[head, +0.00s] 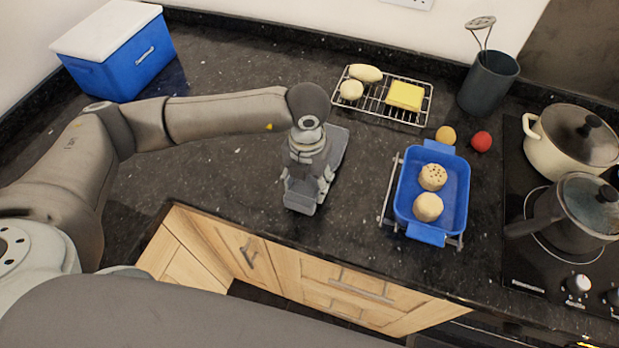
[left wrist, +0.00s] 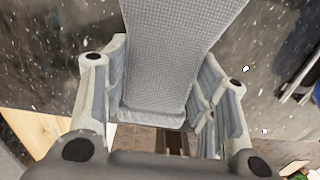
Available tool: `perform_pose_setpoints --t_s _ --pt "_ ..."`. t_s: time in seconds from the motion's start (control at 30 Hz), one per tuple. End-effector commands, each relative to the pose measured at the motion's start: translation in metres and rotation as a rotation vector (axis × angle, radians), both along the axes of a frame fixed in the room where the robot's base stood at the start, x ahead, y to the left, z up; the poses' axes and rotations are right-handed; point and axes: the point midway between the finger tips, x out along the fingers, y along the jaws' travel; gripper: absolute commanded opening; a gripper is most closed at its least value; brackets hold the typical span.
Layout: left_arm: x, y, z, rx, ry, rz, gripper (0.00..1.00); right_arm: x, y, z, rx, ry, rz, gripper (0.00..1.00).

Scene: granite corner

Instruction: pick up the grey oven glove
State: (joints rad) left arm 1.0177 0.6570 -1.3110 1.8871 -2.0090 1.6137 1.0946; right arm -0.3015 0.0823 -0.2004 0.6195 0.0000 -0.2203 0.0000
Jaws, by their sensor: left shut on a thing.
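The grey oven glove (head: 338,147) is a long flat grey piece with a fine woven texture, over the dark granite worktop. My left gripper (head: 307,183) is shut on it, with a finger on each side. In the left wrist view the glove (left wrist: 178,50) runs from between the fingers up to the top edge. Part of it is hidden under my wrist in the head view. I cannot tell whether it still touches the worktop. My right gripper is not in view.
A blue tray (head: 461,190) with two round buns stands on a rack to the right. Behind are a wire rack (head: 428,112) with food, a yellow ball (head: 446,134), a red ball (head: 481,141) and a utensil pot (head: 487,82). Pots stand far right; a cool box (head: 120,70) is back left.

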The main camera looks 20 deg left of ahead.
Motion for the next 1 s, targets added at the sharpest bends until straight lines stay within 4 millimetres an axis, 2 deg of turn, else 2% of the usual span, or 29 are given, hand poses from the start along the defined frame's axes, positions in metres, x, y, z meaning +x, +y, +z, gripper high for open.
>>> perform_pose_setpoints --t_s 0.17,0.27,0.43,0.6,0.7,1.0 --pt "0.001 0.0 0.024 -0.002 -0.006 -0.001 0.24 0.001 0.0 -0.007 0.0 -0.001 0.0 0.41" --pt "-0.013 -0.009 0.04 -0.004 -0.006 -0.008 0.24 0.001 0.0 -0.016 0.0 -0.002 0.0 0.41" --pt "-0.042 -0.027 0.08 -0.005 -0.01 -0.01 0.24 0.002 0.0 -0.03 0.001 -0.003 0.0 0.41" --pt "-0.08 -0.049 0.099 -0.003 -0.006 -0.01 0.24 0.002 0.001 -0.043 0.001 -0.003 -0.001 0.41" --pt "-0.096 -0.059 0.108 -0.002 -0.004 -0.009 0.24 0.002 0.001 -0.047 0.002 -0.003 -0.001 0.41" --pt "-0.119 -0.071 0.122 -0.001 -0.002 -0.002 0.24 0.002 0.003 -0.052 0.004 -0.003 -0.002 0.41"
